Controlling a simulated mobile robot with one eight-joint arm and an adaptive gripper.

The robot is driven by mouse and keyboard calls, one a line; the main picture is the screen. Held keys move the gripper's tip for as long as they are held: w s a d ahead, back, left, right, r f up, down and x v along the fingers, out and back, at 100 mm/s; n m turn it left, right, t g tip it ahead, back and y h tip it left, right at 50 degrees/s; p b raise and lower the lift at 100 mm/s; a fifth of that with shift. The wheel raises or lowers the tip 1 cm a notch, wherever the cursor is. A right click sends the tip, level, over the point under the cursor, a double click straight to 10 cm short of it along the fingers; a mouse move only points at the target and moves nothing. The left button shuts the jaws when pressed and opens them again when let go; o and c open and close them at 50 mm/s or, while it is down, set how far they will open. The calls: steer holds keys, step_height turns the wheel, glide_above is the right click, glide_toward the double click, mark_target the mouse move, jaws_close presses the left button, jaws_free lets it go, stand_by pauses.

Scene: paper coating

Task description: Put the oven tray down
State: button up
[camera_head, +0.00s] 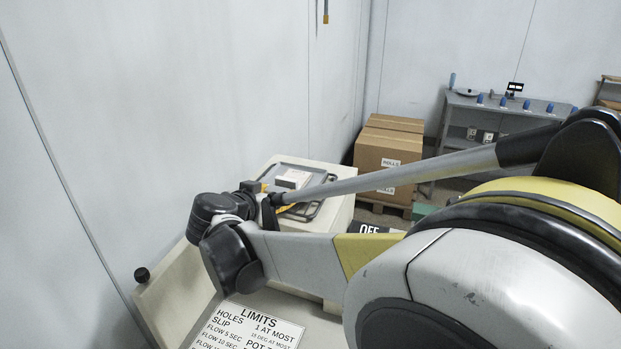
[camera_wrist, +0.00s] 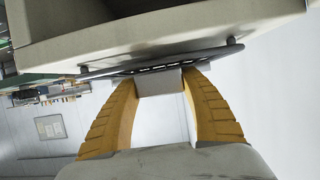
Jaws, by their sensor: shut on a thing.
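The oven tray (camera_head: 318,184) is a flat tray with a dark rim. In the head view it is level at the top of a beige cabinet (camera_head: 322,230), with a small white block (camera_head: 293,178) on it. In the wrist view the tray's dark slotted edge (camera_wrist: 120,72) runs along the cabinet's pale edge (camera_wrist: 130,45). My gripper (camera_wrist: 160,80) has its yellow fingers closed on a grey grip piece at the tray's edge. In the head view my arm hides most of the gripper and the near side of the tray. I cannot tell whether the tray touches the cabinet top.
A sign headed LIMITS (camera_head: 247,328) lies on a pale surface in front. Cardboard boxes (camera_head: 388,160) stand on a pallet behind the cabinet. A grey bench (camera_head: 470,118) with blue-topped items is at the back right. A plain wall (camera_head: 180,90) closes the left side.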

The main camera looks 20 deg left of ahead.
steer(key=o, duration=1.3)
steer(key=shift+f, duration=0.15)
steer(key=shift+s+r, duration=0.1)
steer(key=shift+r, duration=0.15)
steer(key=p+v, duration=0.3)
steer(key=v, duration=0.8)
steer(key=shift+s+a+r, duration=0.1)
steer(key=shift+s+r, duration=0.05)
steer(key=shift+s, duration=0.2)
